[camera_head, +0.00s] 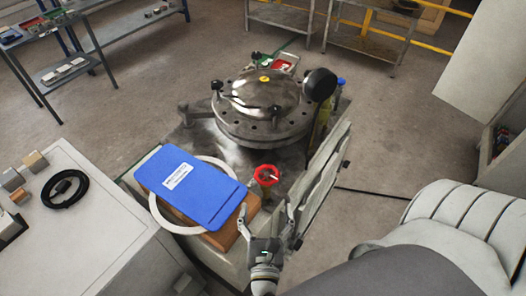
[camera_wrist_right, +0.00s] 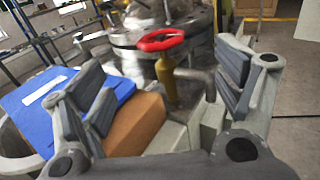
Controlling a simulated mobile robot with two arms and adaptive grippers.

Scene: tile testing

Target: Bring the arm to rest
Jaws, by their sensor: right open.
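My right gripper (camera_head: 266,213) is open and empty in the head view, in front of the machine bench and just below the red valve handle (camera_head: 266,174). In the right wrist view its two fingers stand wide apart, with the red handle (camera_wrist_right: 160,39) and its brass stem (camera_wrist_right: 166,78) showing between and beyond them. I see no contact. My right arm (camera_head: 400,265) comes in from the lower right. My left gripper does not show.
A blue folder (camera_head: 190,187) lies over a white ring (camera_head: 160,217) and a brown block (camera_head: 232,236) on the bench. The round metal vessel (camera_head: 262,110) stands behind. A white cabinet (camera_head: 90,240) is at left. Open floor (camera_head: 390,150) lies right.

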